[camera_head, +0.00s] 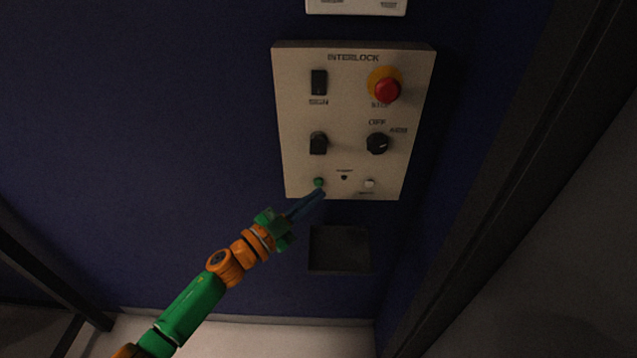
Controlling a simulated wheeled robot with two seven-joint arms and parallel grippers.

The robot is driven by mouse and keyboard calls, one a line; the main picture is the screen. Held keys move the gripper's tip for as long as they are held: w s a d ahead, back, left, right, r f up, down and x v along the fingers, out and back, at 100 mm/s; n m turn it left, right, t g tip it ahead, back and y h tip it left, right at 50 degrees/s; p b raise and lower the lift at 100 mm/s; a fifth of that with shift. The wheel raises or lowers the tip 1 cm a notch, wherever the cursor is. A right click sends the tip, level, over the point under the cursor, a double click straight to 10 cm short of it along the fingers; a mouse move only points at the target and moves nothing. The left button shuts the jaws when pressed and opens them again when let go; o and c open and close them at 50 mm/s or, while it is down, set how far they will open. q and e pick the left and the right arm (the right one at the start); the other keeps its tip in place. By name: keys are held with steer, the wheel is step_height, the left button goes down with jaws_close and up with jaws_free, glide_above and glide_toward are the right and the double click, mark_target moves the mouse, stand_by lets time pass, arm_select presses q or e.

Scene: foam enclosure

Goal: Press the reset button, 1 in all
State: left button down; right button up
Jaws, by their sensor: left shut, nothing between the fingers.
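A pale panel (300,114) marked INTERLOCK is on the blue wall. Along its lower edge are a small green button (319,182) at the left and a small white button (369,184) at the right. Their labels are too small to read, so I cannot tell which one is reset. My left gripper (321,193) is shut and empty. Its fingertips are just below the green button in the picture, over the panel's bottom edge. I cannot tell whether they touch anything. My right gripper is not in view.
Above are a red stop button (387,90) on a yellow collar, a black rotary knob (377,143) marked OFF and ARM, and two black switches (319,82) (318,143). A dark square recess (340,249) is below the panel. A dark post (500,150) stands right.

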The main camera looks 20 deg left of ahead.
arm_select(q)
steer(key=shift+w, duration=0.1)
steer(key=shift+w+a, duration=0.15)
steer(key=shift+w, duration=0.2)
steer(key=shift+w+a+b, duration=0.1)
steer(key=shift+w+b, duration=0.2)
steer(key=shift+w, duration=0.05)
stand_by(0.6)
steer(key=shift+s, duration=0.1)
steer(key=shift+s+d+p, duration=0.25)
steer(key=shift+s+p, duration=0.2)
steer(key=shift+s, duration=0.2)
steer(key=shift+s, duration=0.1)
steer(key=s+p, duration=0.1)
steer(key=s, duration=0.1)
steer(key=s+d+p, duration=0.1)
steer(key=s, duration=0.1)
steer(key=shift+s+d, duration=0.2)
steer(key=shift+s, duration=0.1)
